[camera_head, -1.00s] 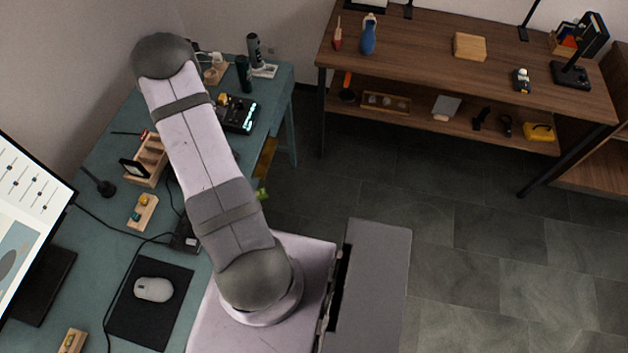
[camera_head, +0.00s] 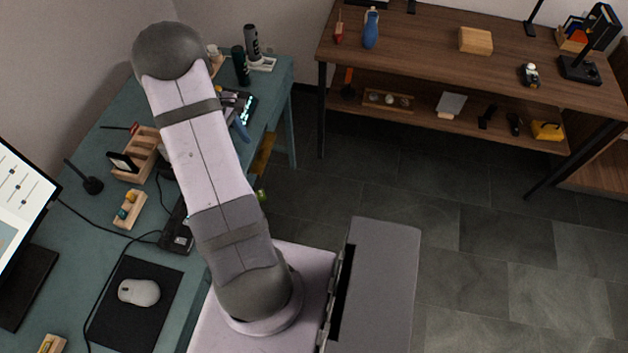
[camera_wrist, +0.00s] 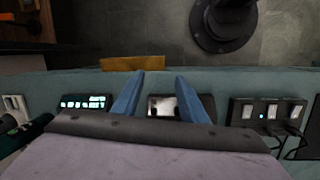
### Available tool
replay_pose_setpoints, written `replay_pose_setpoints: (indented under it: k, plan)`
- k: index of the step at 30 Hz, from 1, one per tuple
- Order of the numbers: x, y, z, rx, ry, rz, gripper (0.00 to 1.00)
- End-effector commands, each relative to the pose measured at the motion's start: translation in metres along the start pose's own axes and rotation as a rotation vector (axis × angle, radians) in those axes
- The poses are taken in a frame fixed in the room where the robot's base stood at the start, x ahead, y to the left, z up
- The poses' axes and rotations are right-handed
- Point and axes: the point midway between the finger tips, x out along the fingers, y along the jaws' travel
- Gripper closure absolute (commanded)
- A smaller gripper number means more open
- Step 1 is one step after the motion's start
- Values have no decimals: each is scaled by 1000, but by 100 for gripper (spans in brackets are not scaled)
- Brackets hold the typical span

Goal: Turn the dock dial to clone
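My gripper (camera_wrist: 159,84) points its two blue fingers over the teal desk's edge in the wrist view. They are spread apart with nothing held between them. A dark box with a pale, shiny patch (camera_wrist: 162,106) lies between the fingers in that view; it may be the dock, but I cannot tell. A dark device with lit cyan panels (camera_wrist: 86,103) is to its left. In the head view a blue finger (camera_head: 241,131) shows beside the lit device (camera_head: 247,108), partly hidden by my arm. I cannot make out the dial or its setting.
A power strip (camera_wrist: 267,113) with plugs and cables is right of the fingers in the wrist view. Dark bottles (camera_head: 241,66) stand at the desk's far end. A wooden organizer (camera_head: 137,157) and mouse (camera_head: 138,292) are left of my arm.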

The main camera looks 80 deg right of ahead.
Motion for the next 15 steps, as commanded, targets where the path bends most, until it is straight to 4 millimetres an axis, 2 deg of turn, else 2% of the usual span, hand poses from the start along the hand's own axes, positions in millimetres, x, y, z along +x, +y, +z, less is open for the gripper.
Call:
replay_pose_setpoints:
  k: [1,15]
  plan:
    - [12,4,5,48,-1,-1,61]
    - [77,31,52,485,-5,-3,61]
